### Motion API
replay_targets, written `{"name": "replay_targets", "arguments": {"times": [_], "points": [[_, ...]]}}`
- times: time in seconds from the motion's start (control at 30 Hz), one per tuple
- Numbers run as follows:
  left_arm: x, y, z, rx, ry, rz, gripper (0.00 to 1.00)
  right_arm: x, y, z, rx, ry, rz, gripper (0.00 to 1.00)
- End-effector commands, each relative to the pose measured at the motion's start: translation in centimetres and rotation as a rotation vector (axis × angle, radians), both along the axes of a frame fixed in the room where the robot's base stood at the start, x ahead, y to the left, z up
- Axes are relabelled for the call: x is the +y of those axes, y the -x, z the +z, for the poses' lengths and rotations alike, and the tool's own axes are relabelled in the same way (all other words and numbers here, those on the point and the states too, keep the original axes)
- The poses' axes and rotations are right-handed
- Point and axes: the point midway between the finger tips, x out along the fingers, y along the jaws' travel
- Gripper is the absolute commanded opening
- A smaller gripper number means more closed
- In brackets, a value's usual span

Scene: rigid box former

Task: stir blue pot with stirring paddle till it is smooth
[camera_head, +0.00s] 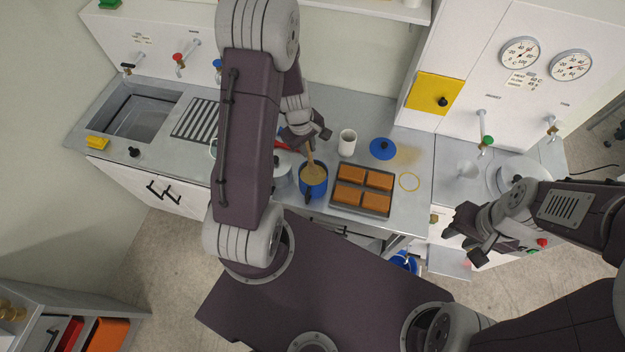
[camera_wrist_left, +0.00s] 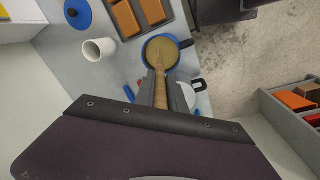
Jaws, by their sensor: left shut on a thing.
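The blue pot (camera_head: 313,188) stands on the metal counter, left of the tray, with tan contents inside; it also shows in the left wrist view (camera_wrist_left: 147,48). The wooden stirring paddle (camera_head: 310,157) leans with its lower end in the pot's contents. My left gripper (camera_head: 308,142) is above the pot and shut on the paddle handle (camera_wrist_left: 160,92). I cannot tell how smooth the contents are. My right gripper (camera_head: 464,240) is at the right, away from the pot, in front of the counter; its fingers look spread and empty.
A tray (camera_head: 388,211) with several orange-brown blocks sits right of the pot. A white cup (camera_head: 347,142) and a blue lid (camera_head: 383,149) stand behind it. A pale pot (camera_head: 283,172) is close on the left, partly hidden by my arm. A sink (camera_head: 138,112) is at far left.

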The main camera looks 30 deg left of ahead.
Motion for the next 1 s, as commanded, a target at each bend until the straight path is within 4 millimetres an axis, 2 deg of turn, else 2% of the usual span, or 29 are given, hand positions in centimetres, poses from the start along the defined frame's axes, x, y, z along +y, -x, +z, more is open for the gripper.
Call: {"name": "replay_targets", "arguments": {"times": [0.03,0.4,1.0], "points": [[0.0,0.0,1.1,0.000,0.000,0.000,0.00,0.0,0.0,1.0,0.000,0.000,0.000,0.35],[0.0,0.0,4.5,0.000,0.000,0.000,0.00,0.0,0.0,4.4,0.000,0.000,0.000,0.35],[0.0,0.0,4.3,0.000,0.000,0.000,0.00,0.0,0.0,4.2,0.000,0.000,0.000,0.35]]}}
